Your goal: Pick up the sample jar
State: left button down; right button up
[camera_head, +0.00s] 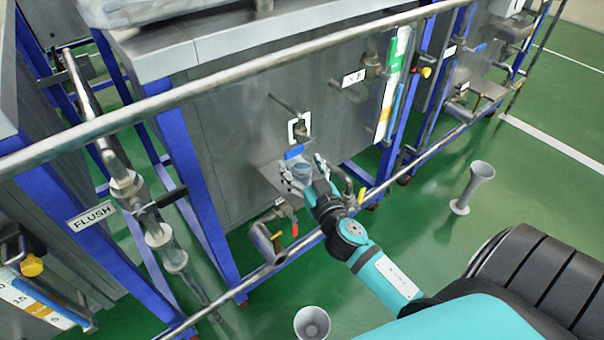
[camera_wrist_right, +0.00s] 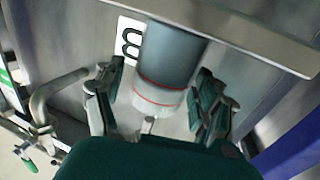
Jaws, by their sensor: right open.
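The sample jar (camera_wrist_right: 160,82) is a blue-grey see-through cylinder with a red line near its pale end, seen in the right wrist view. In the head view, a small part of the jar (camera_head: 302,168) shows beside a blue patch on the steel tank's front, partly hidden by my gripper. My right gripper (camera_head: 305,176) is open at the tank front. In the right wrist view its dark green fingers (camera_wrist_right: 158,98) stand on both sides of the jar, with visible gaps. My left gripper is not in view.
A long metal rail (camera_head: 240,68) runs across the tank front. Valves and pipes, one with a red handle (camera_head: 286,208), sit close below my gripper. A flared grey stand (camera_head: 475,182) and a grey cup (camera_head: 312,322) are on the open green floor.

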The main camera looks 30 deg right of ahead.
jog(key=c, duration=1.3)
